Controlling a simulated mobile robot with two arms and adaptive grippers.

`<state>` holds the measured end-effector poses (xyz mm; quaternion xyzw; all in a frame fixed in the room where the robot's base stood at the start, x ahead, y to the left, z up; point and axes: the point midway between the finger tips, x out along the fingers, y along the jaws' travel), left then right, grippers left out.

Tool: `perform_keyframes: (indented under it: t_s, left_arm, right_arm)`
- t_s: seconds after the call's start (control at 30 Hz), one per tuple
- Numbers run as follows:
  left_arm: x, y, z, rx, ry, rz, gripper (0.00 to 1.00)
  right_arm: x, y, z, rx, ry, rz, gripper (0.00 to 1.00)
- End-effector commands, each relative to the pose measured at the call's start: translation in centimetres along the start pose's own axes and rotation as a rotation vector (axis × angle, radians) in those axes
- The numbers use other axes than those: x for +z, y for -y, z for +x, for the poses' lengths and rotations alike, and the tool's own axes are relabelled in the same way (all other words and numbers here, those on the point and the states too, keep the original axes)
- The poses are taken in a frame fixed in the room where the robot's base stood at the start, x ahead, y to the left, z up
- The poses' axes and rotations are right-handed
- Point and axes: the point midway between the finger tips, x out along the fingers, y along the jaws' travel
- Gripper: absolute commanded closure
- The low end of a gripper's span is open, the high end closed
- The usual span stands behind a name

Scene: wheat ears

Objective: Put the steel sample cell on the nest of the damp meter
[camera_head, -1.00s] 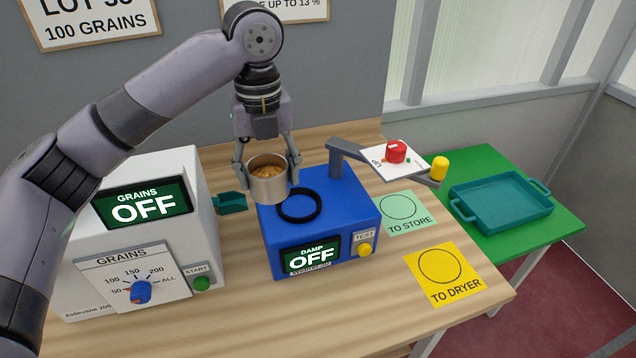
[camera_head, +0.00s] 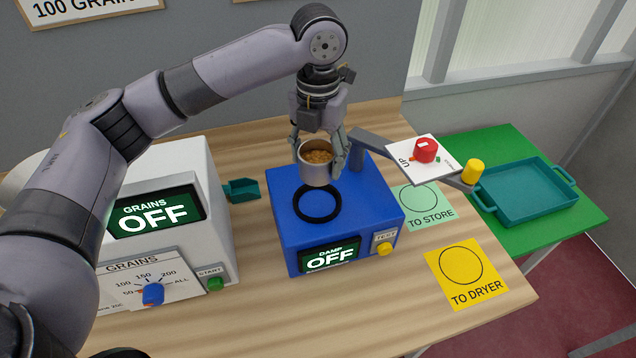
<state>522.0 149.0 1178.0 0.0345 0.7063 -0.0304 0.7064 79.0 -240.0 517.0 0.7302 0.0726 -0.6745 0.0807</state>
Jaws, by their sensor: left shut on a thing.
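The steel sample cell (camera_head: 316,172) is an open cup with brown grain in it. My left gripper (camera_head: 320,152) is shut on it, a finger at each side, and holds it upright above the rear part of the damp meter. The damp meter (camera_head: 285,230) is a blue box with a display reading OFF and a yellow TEST button (camera_head: 384,249). Its nest, a black ring (camera_head: 317,218) on the top face, is empty and lies in front of and below the cell. My right gripper is not in view.
The meter's grey swing arm (camera_head: 375,143) bears a white plate with a red knob (camera_head: 426,150), swung out to the right. The white grain counter (camera_head: 215,235) stands left, a teal scoop (camera_head: 241,190) beside it. TO STORE (camera_head: 443,213) and TO DRYER (camera_head: 470,295) cards lie right.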

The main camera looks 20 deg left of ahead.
Motion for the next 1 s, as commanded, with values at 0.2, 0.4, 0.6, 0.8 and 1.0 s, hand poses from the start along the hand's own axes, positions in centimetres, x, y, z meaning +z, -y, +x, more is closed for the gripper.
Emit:
perform_keyframes:
  t_s: [0.2, 0.4, 0.6, 0.8, 1.0]
  left_arm:
    - [-0.1, 0.0, 3.8, 0.000, -0.001, 0.000, 0.74]
    - [0.0, 0.0, 5.4, 0.001, -0.001, -0.001, 0.74]
    - [-0.1, 0.1, 8.2, 0.000, -0.002, -0.001, 0.74]
    - [0.0, 0.1, 9.0, 0.000, 0.002, 0.000, 0.74]
    - [0.0, 0.1, 9.1, 0.000, 0.001, 0.000, 0.74]
  right_arm:
    - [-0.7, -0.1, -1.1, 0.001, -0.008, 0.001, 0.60]
    - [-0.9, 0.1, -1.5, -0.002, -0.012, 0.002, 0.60]
    - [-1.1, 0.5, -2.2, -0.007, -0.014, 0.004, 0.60]
    - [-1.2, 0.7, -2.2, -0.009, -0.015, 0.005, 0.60]
    - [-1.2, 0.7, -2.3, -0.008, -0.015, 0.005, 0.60]
